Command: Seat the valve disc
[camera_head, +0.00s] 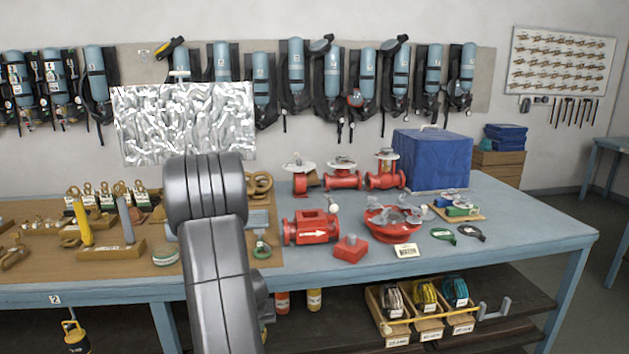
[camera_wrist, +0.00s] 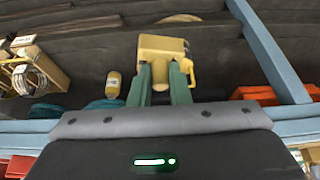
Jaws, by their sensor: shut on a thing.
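In the head view a red valve body (camera_head: 312,232) with a white arrow lies on the blue table, right of my arm. A smaller red block-like part (camera_head: 350,250) with a grey piece on top stands beside it. My gripper (camera_wrist: 162,82) shows in the wrist view: two green fingers closed around a yellow-tan block-shaped piece (camera_wrist: 161,47) with a loop at its right side. I cannot tell whether this piece is the valve disc. My arm hides the gripper in the head view.
A red dish with grey parts (camera_head: 392,221), a small tray (camera_head: 458,211) and a blue-covered box (camera_head: 431,158) stand on the right of the table. Several red valves line the back. A crumpled silver sheet (camera_head: 185,120) shows behind my arm. The table's right end is clear.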

